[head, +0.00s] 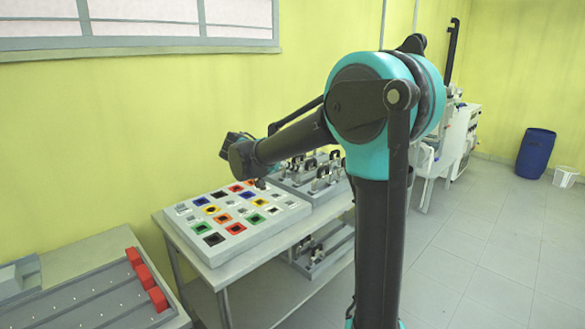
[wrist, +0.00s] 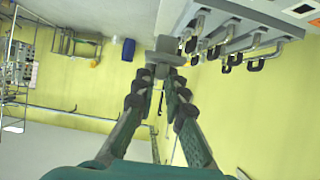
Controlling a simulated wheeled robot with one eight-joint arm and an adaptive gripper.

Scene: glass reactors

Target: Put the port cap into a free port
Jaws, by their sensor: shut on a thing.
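My gripper (wrist: 160,74) is shut on a small grey piece, the port cap (wrist: 166,55), held between the fingertips in the wrist view. The port panel (head: 238,240) is a light grey block on a bench in the head view, with rows of square ports in red, blue, yellow, orange, green, black and pale grey. Part of a pale panel with a dark square (wrist: 302,9) shows at the top right of the wrist view. In the head view my arm reaches over the panel's back side, and the cap cannot be made out there. Which ports are free is too small to tell.
A rack with metal fittings and black clamps (head: 318,170) stands right behind the panel; it also shows in the wrist view (wrist: 232,42). A grey tray with red blocks (head: 146,282) is at lower left. A blue barrel (head: 536,155) stands far right. The floor on the right is open.

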